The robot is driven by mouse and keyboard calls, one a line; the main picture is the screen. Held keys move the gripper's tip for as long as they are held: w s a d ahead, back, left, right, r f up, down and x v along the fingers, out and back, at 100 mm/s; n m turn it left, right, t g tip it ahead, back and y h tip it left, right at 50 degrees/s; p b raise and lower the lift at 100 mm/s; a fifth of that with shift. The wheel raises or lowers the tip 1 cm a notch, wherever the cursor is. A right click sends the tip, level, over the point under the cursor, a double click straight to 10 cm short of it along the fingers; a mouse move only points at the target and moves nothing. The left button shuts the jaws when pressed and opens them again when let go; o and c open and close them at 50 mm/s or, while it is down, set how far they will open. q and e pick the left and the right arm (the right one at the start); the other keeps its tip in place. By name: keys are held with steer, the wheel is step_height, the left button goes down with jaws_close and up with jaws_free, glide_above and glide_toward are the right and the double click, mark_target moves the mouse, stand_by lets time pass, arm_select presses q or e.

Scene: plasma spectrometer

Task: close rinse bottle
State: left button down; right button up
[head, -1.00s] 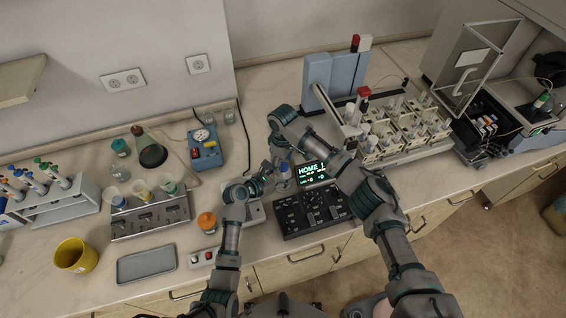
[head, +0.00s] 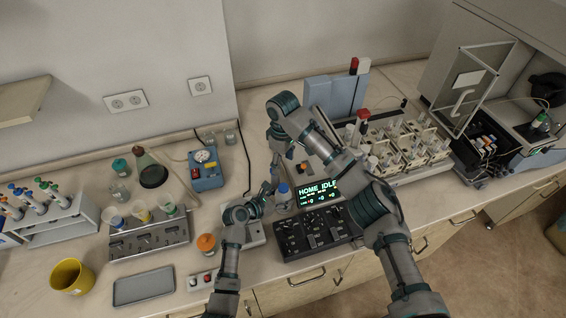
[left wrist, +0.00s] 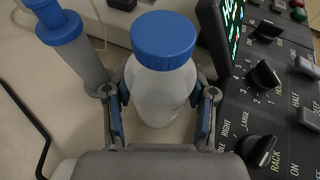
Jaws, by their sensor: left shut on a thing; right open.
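The rinse bottle (head: 283,197) is white and translucent and stands upright on the bench, left of the black control panel. Its blue cap (left wrist: 163,36) sits on the neck and looks level; how tightly it is screwed on cannot be told. My left gripper (head: 268,193) is shut around the bottle body, with one finger on each side in the left wrist view (left wrist: 160,115). My right gripper (head: 274,167) points down behind and left of the bottle, open and apart from the cap. Its fingers are small and partly unclear in the head view.
The control panel (head: 312,232) with knobs stands close to the bottle's right, its lit screen (head: 319,192) reading HOME IDLE. A blue-topped grey cylinder (left wrist: 62,35) is near the bottle's left. An orange-capped jar (head: 206,243) and a red-and-white button box (head: 205,280) stand to the left.

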arm_select(q)
steer(key=shift+c, duration=1.4)
jaws_free()
steer(key=v, duration=1.2)
steer(key=shift+a+f, duration=0.1)
steer(key=shift+f, duration=0.1)
